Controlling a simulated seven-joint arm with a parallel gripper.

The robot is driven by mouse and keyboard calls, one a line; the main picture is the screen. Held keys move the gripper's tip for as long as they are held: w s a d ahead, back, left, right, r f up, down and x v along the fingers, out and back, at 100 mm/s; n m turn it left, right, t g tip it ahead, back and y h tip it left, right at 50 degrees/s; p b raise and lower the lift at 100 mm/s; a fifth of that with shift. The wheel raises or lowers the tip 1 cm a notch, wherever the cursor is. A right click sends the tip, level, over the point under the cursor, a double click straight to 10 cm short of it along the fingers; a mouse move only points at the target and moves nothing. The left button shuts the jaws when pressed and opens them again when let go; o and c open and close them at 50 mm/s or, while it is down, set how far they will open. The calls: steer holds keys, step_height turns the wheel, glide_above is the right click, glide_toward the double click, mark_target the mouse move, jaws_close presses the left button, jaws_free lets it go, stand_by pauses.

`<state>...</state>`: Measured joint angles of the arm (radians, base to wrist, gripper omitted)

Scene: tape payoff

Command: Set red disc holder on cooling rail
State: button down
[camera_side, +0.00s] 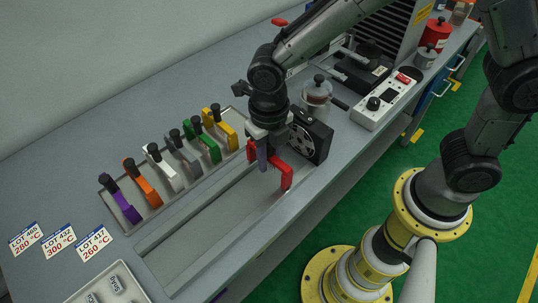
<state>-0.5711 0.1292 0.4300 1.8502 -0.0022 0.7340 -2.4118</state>
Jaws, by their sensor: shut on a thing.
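The red disc holder (286,176) is in my gripper (267,158), which is shut on it. Red shows on both sides of the near finger, and the finger hides its middle. The holder is over the upper right part of a long, pale channelled rail (196,254), which looks like the cooling rail. I cannot tell whether the holder touches the rail. A black block with a silver round face (304,141) stands close to the right of my gripper.
A rack (107,192) left of the rail holds purple, orange, white, grey, green and yellow holders with black knobs. Temperature lot cards (58,242) and a tray (132,284) lie lower left. The rail's lower left is clear.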

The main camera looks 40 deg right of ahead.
steer(key=shift+f, duration=0.3)
stand_by(0.5)
steer(key=shift+c, duration=0.2)
jaws_free()
steer(key=shift+r, duration=0.1)
stand_by(0.4)
steer(key=shift+r, duration=3.45)
